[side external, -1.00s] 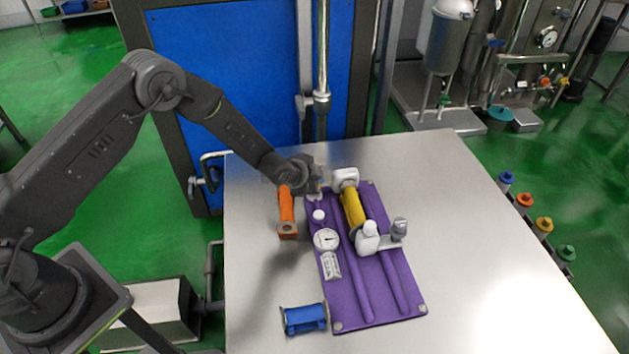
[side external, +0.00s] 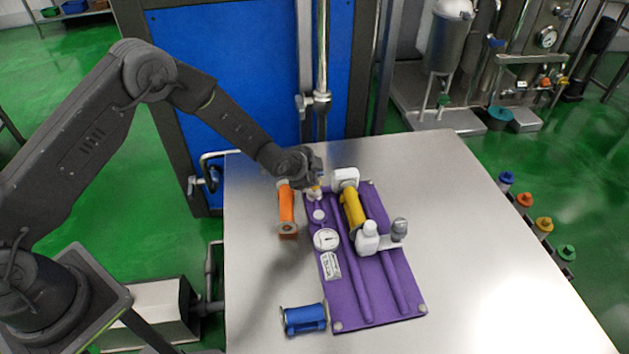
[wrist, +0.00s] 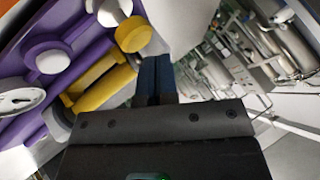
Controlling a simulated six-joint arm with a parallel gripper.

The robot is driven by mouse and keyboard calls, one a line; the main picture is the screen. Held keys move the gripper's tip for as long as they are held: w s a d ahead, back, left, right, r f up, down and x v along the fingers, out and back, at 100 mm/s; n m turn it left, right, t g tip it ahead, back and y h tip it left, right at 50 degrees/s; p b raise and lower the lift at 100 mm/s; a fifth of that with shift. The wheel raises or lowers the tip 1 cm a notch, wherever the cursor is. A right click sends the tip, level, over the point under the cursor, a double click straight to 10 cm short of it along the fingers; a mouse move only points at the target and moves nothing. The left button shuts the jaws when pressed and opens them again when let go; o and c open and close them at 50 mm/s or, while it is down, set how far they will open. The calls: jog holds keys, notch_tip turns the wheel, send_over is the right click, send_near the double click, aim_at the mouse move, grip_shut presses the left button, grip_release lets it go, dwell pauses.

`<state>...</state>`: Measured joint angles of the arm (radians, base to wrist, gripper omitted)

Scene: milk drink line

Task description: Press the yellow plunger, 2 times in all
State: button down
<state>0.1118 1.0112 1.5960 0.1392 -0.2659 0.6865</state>
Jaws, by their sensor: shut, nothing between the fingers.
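The yellow plunger has a round yellow cap (wrist: 132,35), which shows left of my fingertips in the wrist view. In the side view, a small bit of the yellow plunger (side external: 317,188) shows just under my gripper (side external: 318,178), at the back left of the purple board (side external: 377,301). My gripper is shut and empty. Its two dark blue fingers (wrist: 154,62) lie side by side, close to the cap. I cannot tell whether they touch it. Most of the plunger is hidden by my gripper in the side view.
An orange part (side external: 286,207) stands close by on the left. A blue part (side external: 304,318) lies at the front left. The table's right side is clear.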

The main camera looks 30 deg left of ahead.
jog(key=shift+r, duration=0.1)
jog(key=shift+r, duration=2.5)
jog(key=shift+r, duration=0.3)
jog(key=s+a+r+n+g+y, duration=0.1)
jog(key=s+a+r+n, duration=0.2)
jog(key=s+r, duration=0.55)
jog(key=s+a+r+n, duration=0.2)
jog(key=s+r, duration=0.4)
jog(key=r, duration=0.6)
jog(key=s+a+r+n+g, duration=0.1)
jog(key=s+r+n, duration=0.1)
jog(key=s, duration=0.9)
jog(key=s+a+r+n+g, duration=0.1)
jog(key=s+r+n, duration=0.1)
jog(key=s, duration=1)
jog(key=shift+s+r+n, duration=0.15)
jog(key=shift+r+n, duration=0.2)
jog(key=shift+n, duration=0.55)
